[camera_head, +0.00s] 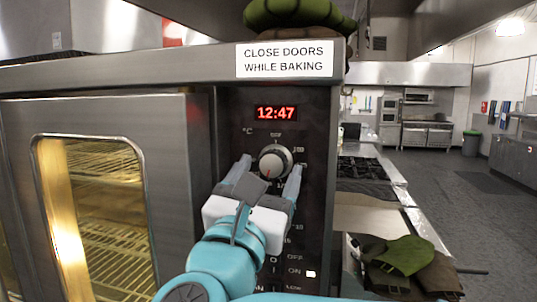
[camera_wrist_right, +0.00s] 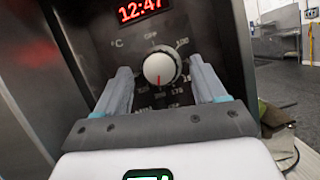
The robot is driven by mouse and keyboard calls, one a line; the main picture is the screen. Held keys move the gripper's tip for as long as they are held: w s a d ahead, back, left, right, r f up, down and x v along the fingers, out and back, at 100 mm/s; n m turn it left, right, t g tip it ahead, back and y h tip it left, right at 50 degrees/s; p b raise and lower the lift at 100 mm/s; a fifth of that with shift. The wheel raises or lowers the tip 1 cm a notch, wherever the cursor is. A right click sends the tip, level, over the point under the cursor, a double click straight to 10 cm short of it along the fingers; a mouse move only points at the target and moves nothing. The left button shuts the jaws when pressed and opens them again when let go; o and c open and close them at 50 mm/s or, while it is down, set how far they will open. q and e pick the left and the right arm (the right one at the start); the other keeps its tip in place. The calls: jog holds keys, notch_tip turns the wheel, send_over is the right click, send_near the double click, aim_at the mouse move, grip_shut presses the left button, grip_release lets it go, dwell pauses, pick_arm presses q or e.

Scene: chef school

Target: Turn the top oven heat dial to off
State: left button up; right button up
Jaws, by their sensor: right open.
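The top oven heat dial (camera_head: 275,161) is a round light-grey knob on the dark control panel (camera_head: 322,120), just below the red 12:47 display (camera_head: 276,113). In the right wrist view the dial (camera_wrist_right: 160,66) shows a red mark on its face, pointing downward. My right gripper (camera_head: 268,168) is open in front of the panel, one finger on each side below the dial. In the right wrist view its fingertips (camera_wrist_right: 160,68) stand left and right of the dial, apart from it. My left gripper is not in view.
The oven door (camera_head: 100,115) with a lit window is shut on the left. A lower part of the panel carries OFF and ON labels. Green and brown mitts (camera_head: 405,255) lie on a counter at the lower right. Open floor (camera_head: 470,215) lies further right.

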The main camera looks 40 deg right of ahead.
jog(key=shift+w+d+r, duration=0.2)
jog(key=shift+w+d, duration=0.1)
jog(key=shift+s, duration=0.1)
